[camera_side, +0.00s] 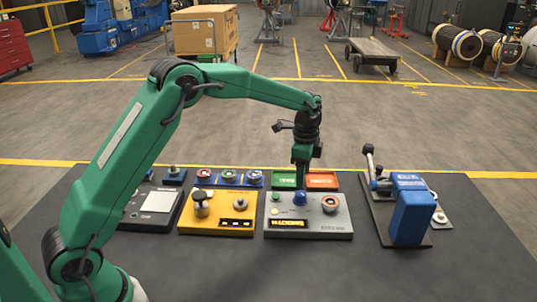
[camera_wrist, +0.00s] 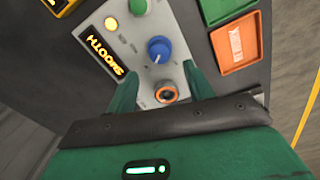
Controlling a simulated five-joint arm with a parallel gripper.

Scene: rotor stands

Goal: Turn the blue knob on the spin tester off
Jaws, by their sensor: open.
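The spin tester is a light grey panel (camera_side: 335,229) on the dark mat, with a lit amber display (camera_side: 288,224). Its blue knob (camera_side: 300,198) stands near the panel's middle, partly hidden by my gripper (camera_side: 302,184) just above it. In the wrist view the blue knob (camera_wrist: 158,48) lies just past and between the fingertips. A small light mark shows on its lower-left side; its exact setting is hard to read. My gripper (camera_wrist: 158,70) is open and empty, with a finger toward each side of the knob. I cannot tell whether either finger touches it.
An orange-ringed socket (camera_wrist: 166,92) and a green button (camera_wrist: 138,6) flank the knob. Green (camera_side: 284,180) and orange (camera_side: 322,180) trays sit behind the panel. A yellow panel (camera_side: 218,222) stands left, a blue block (camera_side: 411,218) right. The mat's front is clear.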

